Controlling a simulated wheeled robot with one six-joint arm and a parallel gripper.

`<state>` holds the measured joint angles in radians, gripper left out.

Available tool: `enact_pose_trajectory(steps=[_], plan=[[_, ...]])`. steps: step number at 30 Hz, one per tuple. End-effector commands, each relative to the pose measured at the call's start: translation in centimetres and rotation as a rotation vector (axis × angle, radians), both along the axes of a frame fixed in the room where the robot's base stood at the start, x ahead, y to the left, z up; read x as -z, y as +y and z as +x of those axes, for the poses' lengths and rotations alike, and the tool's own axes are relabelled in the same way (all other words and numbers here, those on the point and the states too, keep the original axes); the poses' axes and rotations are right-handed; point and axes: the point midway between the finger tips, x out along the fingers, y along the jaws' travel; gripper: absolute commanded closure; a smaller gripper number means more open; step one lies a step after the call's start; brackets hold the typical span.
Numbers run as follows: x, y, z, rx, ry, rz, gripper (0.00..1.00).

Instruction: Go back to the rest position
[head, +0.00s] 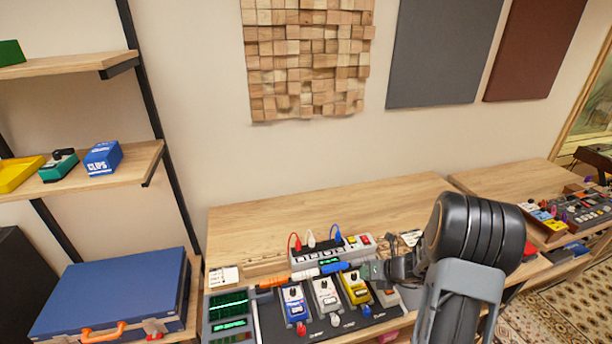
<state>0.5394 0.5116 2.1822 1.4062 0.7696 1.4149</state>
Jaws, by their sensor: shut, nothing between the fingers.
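My arm reaches in from the lower right of the head view. My gripper (368,271) is over the pedal table and points left. Its fingers are small and partly lost against the pedals behind them; they look shut, with nothing held. An orange and blue stick-like piece (305,274) lies just left of the fingertips; I cannot tell whether it touches them. Below are a blue pedal (294,303), a white pedal (326,295) and a yellow pedal (355,288) on a dark board. A grey pedal at right is partly hidden by my arm.
A power strip (318,257) with plugs stands behind the pedals. A screened meter (229,312) is at left. A blue case (112,293) and wooden shelves (95,172) stand further left. A second table (510,184) with gear is at right. The table's back (300,215) is clear.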

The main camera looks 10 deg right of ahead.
Motion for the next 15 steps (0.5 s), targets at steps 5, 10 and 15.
enact_pose_trajectory(steps=[5,10,15], plan=[[0.1,0.3,-0.4,-0.142,-0.069,-0.085,1.0],[0.4,1.8,-3.8,-0.583,-0.193,-0.271,1.0],[-3.3,4.0,-7.4,-1.224,-0.427,-0.537,1.0]])
